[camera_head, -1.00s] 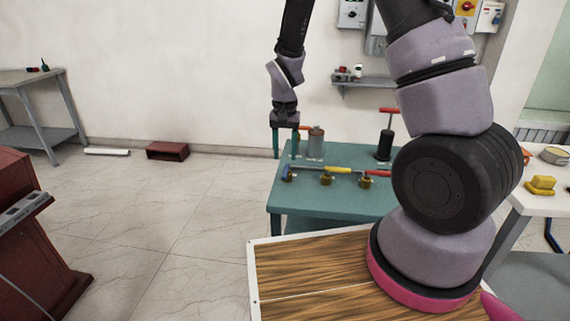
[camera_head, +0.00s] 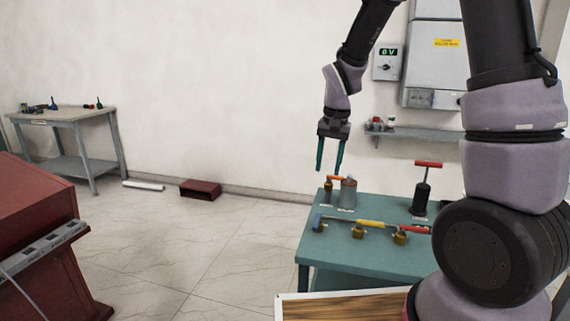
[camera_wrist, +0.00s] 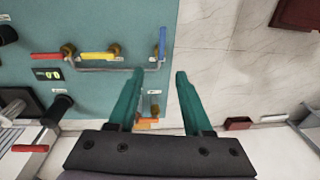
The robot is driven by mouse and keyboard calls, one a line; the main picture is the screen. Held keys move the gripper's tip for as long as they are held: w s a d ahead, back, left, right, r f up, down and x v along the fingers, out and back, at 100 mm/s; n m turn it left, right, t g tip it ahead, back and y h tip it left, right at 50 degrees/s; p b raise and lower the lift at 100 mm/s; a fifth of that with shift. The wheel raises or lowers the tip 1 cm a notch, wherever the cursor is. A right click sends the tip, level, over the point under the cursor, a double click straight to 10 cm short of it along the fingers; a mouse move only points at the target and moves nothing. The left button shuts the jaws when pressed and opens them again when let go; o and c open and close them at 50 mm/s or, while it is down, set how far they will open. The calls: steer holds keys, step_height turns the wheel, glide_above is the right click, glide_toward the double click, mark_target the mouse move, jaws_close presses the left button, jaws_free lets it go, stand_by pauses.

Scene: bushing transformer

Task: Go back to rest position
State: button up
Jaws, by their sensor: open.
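My gripper (camera_head: 329,168) hangs in the air above the back left corner of the green table (camera_head: 350,268). Its two teal fingers point down and stand apart, with nothing between them. In the wrist view my gripper (camera_wrist: 160,80) is open, with the table's edge and the pale floor beyond its fingertips. An orange-handled brass valve (camera_head: 328,186) and a grey cylinder (camera_head: 348,194) stand on the table below the gripper.
The table also holds a pipe with blue, yellow (camera_head: 370,223) and red handles and a black pump (camera_head: 421,190). A wall shelf (camera_head: 420,133) and electrical boxes (camera_head: 434,58) are behind.

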steer(key=s+d+r+t, duration=0.3)
steer(key=s+d+r, duration=0.1)
steer(key=s+r, duration=0.5)
steer(key=s+d+r+t+y, duration=0.1)
steer(key=s+d+r+t, duration=0.2)
steer(key=s+d+r, duration=0.2)
steer(key=v, duration=0.7)
steer(key=shift+a+r, duration=0.3)
steer(key=shift+r, duration=0.25)
steer(key=shift+w, duration=0.1)
